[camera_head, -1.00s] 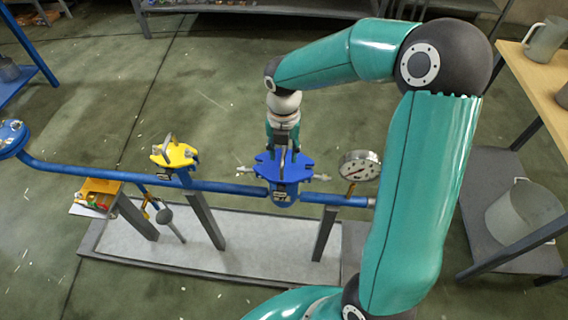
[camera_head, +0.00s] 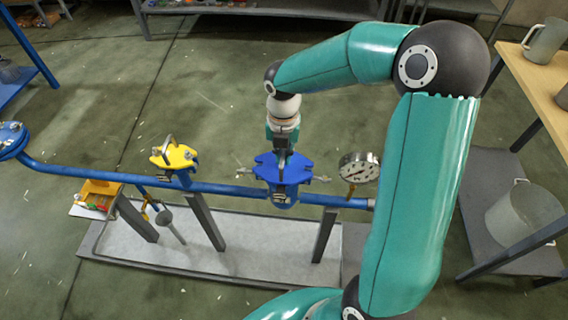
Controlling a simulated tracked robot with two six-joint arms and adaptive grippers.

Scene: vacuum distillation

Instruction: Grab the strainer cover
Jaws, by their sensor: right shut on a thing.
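The blue strainer cover (camera_head: 298,172) sits on top of the strainer body (camera_head: 283,195) in the blue pipe line, in the middle of the view. My right gripper (camera_head: 282,160) points down onto the middle of the cover and is shut on it, probably at a handle that the fingers hide. The cover looks level and still rests at the strainer's top; I cannot make out a gap beneath it. My left gripper is not in view.
A pressure gauge (camera_head: 358,168) stands on the pipe right of the strainer. A yellow valve cover (camera_head: 174,157) is on the left. An orange tray (camera_head: 99,188) hangs at the far left. A wooden-topped bench (camera_head: 540,90) stands at right.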

